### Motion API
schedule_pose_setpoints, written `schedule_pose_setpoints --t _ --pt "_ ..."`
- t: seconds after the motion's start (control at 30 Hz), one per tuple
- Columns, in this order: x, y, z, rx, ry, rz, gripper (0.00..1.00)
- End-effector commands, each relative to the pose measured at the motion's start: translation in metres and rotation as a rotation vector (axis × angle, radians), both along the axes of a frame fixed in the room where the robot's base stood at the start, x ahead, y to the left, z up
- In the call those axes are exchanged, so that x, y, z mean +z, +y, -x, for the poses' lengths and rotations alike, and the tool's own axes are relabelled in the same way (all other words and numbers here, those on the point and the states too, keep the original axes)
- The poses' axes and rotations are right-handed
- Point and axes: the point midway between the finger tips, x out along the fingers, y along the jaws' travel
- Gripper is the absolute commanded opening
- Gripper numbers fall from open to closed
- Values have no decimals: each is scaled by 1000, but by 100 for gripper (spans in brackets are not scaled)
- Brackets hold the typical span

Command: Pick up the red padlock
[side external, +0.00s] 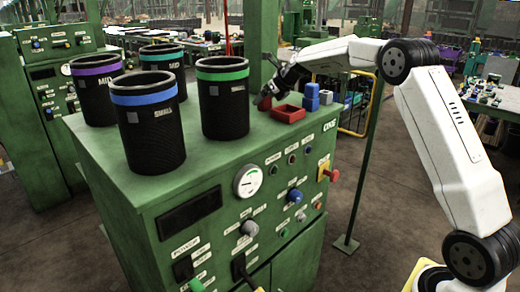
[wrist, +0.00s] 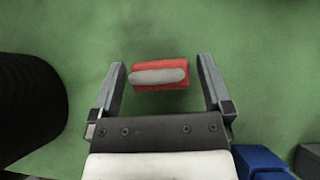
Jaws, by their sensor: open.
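The red padlock (wrist: 145,84) lies on the green top of the cabinet, its grey bar-like shackle facing up in the wrist view. It also shows as a small red shape (side external: 264,103) below my gripper in the side view. My gripper (wrist: 161,65) is open, with one finger on each side of the padlock. A gap of green shows between the padlock and each finger. In the side view my gripper (side external: 274,90) points down at the padlock, and its fingertips are hard to make out.
Several black sleeves with coloured bands, one green-banded (side external: 224,98), stand left of my gripper.

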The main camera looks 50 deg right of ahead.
Motion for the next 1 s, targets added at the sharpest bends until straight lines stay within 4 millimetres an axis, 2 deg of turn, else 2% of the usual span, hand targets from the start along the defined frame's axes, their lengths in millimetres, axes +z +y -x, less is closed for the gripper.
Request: schedule_pose_setpoints --t 0.6,0.63,0.67,0.9,0.93,1.0 --pt "-4 0 -4 0 -1 0 100" --pt "-4 0 -4 0 -1 0 97" --pt "-4 0 -4 0 -1 0 87" --pt "-4 0 -4 0 -1 0 11" --pt "-3 0 -4 0 -2 0 7" --pt "-3 0 -4 0 -2 0 7"
